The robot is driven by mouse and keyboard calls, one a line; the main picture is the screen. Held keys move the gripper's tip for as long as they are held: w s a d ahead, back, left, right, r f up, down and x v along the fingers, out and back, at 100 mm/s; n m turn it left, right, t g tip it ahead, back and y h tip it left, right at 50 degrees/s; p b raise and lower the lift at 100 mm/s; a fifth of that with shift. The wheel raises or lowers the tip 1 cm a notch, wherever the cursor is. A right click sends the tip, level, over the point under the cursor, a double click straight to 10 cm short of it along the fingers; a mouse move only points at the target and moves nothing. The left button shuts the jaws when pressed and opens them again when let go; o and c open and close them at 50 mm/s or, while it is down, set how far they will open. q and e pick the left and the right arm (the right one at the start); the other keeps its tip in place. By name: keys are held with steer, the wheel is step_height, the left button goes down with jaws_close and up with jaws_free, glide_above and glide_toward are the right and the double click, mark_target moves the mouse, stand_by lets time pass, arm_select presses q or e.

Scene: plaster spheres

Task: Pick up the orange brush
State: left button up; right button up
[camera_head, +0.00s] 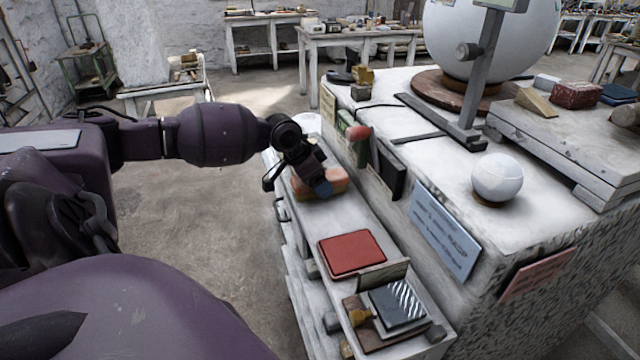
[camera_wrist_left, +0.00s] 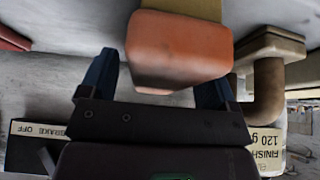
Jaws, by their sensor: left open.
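The orange brush (camera_head: 337,177) lies on the narrow white shelf beside the large plaster-topped bench, partly hidden by my left gripper (camera_head: 320,186). In the left wrist view, the brush's orange block (camera_wrist_left: 178,50) fills the upper middle, with a tan part above it. My left gripper (camera_wrist_left: 158,78) has its blue fingers spread apart, one on each side of the block's near end. The right finger is partly hidden behind the block. I cannot tell whether either finger touches it. My right gripper is in neither view.
A red pad (camera_head: 352,253) lies on the shelf nearer to me, with a tray of small items (camera_head: 398,305) beyond its near edge. The bench wall with a blue sign (camera_head: 445,230) rises on the right. A white ball (camera_head: 497,177) stands on the bench. Open floor lies left.

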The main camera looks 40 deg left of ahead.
arm_select(q)
steer(key=shift+f, duration=0.2)
steer(key=shift+c, duration=0.2)
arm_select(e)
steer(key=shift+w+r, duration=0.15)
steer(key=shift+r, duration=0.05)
arm_select(q)
steer(key=c, duration=1)
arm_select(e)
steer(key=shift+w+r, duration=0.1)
arm_select(q)
steer(key=shift+c, duration=0.2)
steer(key=shift+r, duration=0.15)
step_height(320, 180, up, 8)
steer(key=shift+s+a+f+p, duration=0.1)
steer(key=shift+s+f+p, duration=0.05)
steer(key=shift+p, duration=0.25)
steer(key=s+a+p, duration=0.3)
steer(key=s+a, duration=0.1)
steer(key=s, duration=0.4)
steer(key=s+a+p, duration=0.4)
steer(key=s+a, duration=0.1)
steer(key=s, duration=0.4)
steer(key=shift+s+f, duration=0.25)
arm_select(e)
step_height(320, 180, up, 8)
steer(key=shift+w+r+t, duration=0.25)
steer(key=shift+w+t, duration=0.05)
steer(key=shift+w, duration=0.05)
